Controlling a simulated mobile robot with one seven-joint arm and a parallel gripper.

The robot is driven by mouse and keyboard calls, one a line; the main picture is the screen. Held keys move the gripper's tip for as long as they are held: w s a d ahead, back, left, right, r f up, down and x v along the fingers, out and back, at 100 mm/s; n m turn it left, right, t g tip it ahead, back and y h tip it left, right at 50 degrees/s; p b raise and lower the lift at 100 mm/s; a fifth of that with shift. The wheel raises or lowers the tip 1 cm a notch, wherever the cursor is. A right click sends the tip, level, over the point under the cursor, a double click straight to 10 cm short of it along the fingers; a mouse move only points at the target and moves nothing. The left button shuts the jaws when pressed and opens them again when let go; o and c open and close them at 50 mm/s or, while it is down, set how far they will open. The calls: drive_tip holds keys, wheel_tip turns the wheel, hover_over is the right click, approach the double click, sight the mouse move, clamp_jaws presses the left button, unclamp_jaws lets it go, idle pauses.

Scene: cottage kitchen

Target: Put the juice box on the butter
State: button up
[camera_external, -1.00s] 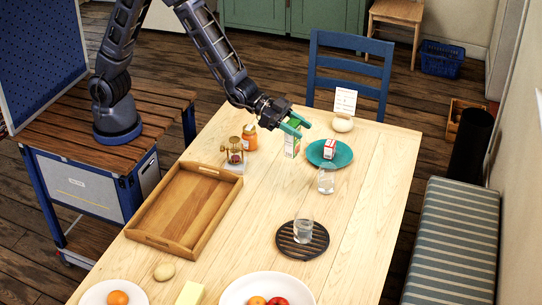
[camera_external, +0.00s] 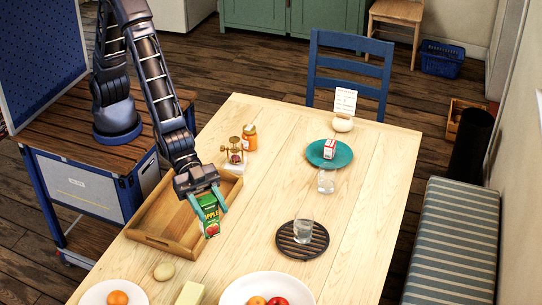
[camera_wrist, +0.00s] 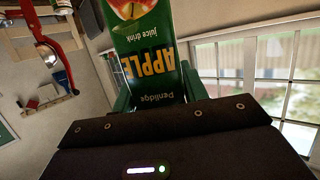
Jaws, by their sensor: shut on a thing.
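The green apple juice box (camera_external: 211,217) is held between the fingers of my gripper (camera_external: 208,203), above the table near the right edge of the wooden tray. In the wrist view the juice box (camera_wrist: 150,50) fills the space between the green fingers, its lettering upside down. My gripper is shut on it. The butter (camera_external: 189,294) is a pale yellow block at the table's near edge, partly cut off by the bottom of the external view. It lies below and left of the juice box in that picture, apart from it.
A white bowl of fruit (camera_external: 235,290) stands right of the butter. The wooden tray (camera_external: 150,240) is behind. A glass (camera_external: 303,230) stands on a black trivet (camera_external: 318,247).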

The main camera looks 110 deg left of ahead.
drive_tip(key=s+d+m+g+h, duration=0.1)
drive_tip(key=s+d, duration=0.4)
drive_tip(key=d, duration=0.3)
wheel_tip(320, 180, down, 19)
drive_tip(key=shift+f, duration=0.15)
drive_tip(key=shift+w+f, duration=0.1)
drive_tip(key=o, duration=1.1)
